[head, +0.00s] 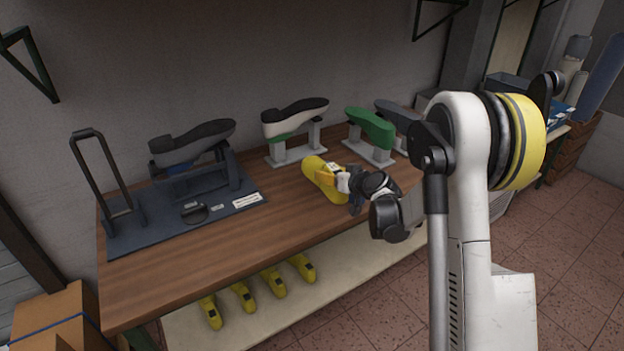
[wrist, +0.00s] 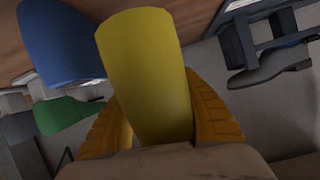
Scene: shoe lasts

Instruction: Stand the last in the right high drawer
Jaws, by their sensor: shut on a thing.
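A yellow last (head: 318,173) is held at the front middle of the wooden workbench, in front of the shoe stands. My gripper (head: 335,181) is shut on it, with its orange finger pads on both sides. In the wrist view the yellow last (wrist: 148,70) rises upright in the picture between the pads. I cannot tell whether the last touches the bench top. No open high drawer can be made out in either view.
The workbench (head: 250,217) carries a grey shoe (head: 195,143), a white-and-black shoe (head: 295,118) and a green shoe (head: 370,128) on stands. Several yellow lasts (head: 243,296) lie on the lower shelf. Brown stacked boxes (head: 575,148) stand at the far right. A blue rounded thing (wrist: 60,45) shows in the wrist view.

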